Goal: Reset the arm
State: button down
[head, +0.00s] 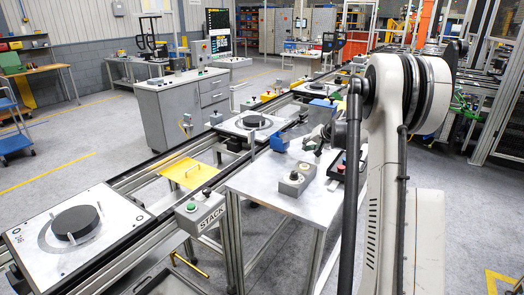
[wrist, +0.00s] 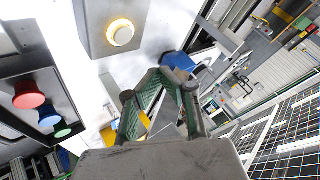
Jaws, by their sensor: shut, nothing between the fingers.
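My gripper (wrist: 165,82) shows at the middle of the wrist view, with its green and dark fingers drawn together at the tips. It is shut and holds nothing. My white arm (head: 385,160) rises large on the right of the head view, above and beside the metal table (head: 262,190). In the head view I cannot make out the fingers clearly. In the wrist view, a grey box with a lit yellow-white button (wrist: 121,32) lies above the gripper in the picture. A blue object (wrist: 179,62) shows just beyond the fingertips; I cannot tell whether they touch.
The table holds a grey button box (head: 296,180), a blue block (head: 279,144) and a dark control box (head: 338,170). A conveyor carries a pallet with a black disc (head: 75,221) and another pallet (head: 228,125). A STACK button box (head: 201,212) stands beside it.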

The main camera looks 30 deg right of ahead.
jog(key=s+a+r+n+g+b, duration=0.1)
jog(key=s+a+r, duration=0.3)
jog(key=a, duration=0.6)
jog(key=s+a+r+n, duration=0.2)
jog(key=s+a+r, duration=0.25)
jog(key=a, duration=0.55)
jog(key=s+a+r+n+g+b, duration=0.1)
jog(key=s+a+r, duration=0.3)
jog(key=a, duration=0.6)
jog(key=s+a+f+n, duration=0.1)
jog(key=s+a+f, duration=0.1)
jog(key=s+a, duration=0.3)
jog(key=s+a+f+n+b, duration=0.1)
jog(key=s+a, duration=0.5)
jog(key=s, duration=0.7)
jog(key=s+a+f+n+b, duration=0.1)
jog(key=s+a+f+n, duration=0.1)
jog(key=s+a+f, duration=0.3)
jog(key=s+a, duration=0.1)
jog(key=s, duration=0.3)
jog(key=shift+a, duration=0.1)
